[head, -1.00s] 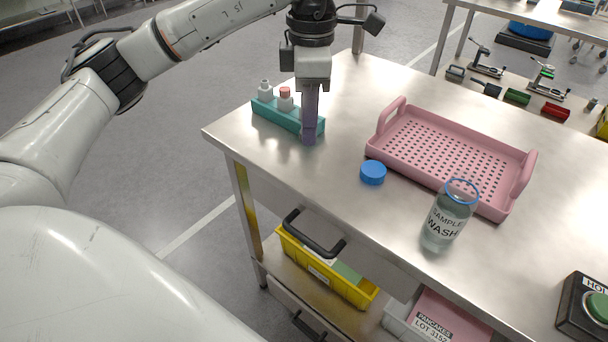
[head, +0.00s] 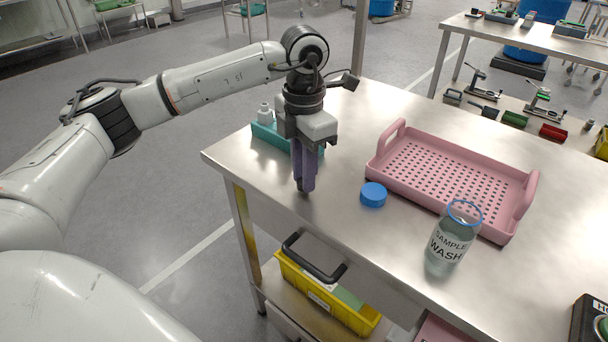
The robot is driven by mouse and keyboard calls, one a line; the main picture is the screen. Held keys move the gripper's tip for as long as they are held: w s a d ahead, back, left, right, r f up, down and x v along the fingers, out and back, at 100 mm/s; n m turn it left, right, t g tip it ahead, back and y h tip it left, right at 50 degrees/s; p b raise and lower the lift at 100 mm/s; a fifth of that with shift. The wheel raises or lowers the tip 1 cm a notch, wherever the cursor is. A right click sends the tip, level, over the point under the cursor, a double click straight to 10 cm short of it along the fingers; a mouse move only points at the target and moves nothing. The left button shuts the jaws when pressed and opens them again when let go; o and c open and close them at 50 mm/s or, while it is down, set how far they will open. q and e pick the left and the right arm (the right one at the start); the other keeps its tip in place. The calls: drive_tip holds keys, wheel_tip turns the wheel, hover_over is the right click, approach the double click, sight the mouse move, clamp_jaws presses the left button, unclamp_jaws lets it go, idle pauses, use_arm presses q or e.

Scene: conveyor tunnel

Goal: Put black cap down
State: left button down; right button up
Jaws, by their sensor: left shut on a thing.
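My left gripper (head: 304,187), with purple-grey fingers, points down over the left front part of the steel table (head: 350,232). Its fingers are close together, shut on the black cap. The cap is mostly hidden between the fingertips, and I cannot clearly make out its shape. The fingertips are low over the table top, left of a blue cap (head: 373,194) that lies on the table. I cannot tell whether the black cap touches the table. My right gripper is not in view.
A teal rack (head: 268,135) with a white bottle (head: 265,114) stands behind my left gripper, which hides part of it. A pink perforated tray (head: 388,180) is to the right. An open "SAMPLE WASH" jar (head: 448,245) stands before the tray. The table's front left is clear.

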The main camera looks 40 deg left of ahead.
use_arm(q)
drive_tip(key=shift+f, duration=0.5)
drive_tip(key=shift+f, duration=0.15)
drive_tip(key=c, duration=1.6)
unclamp_jaws()
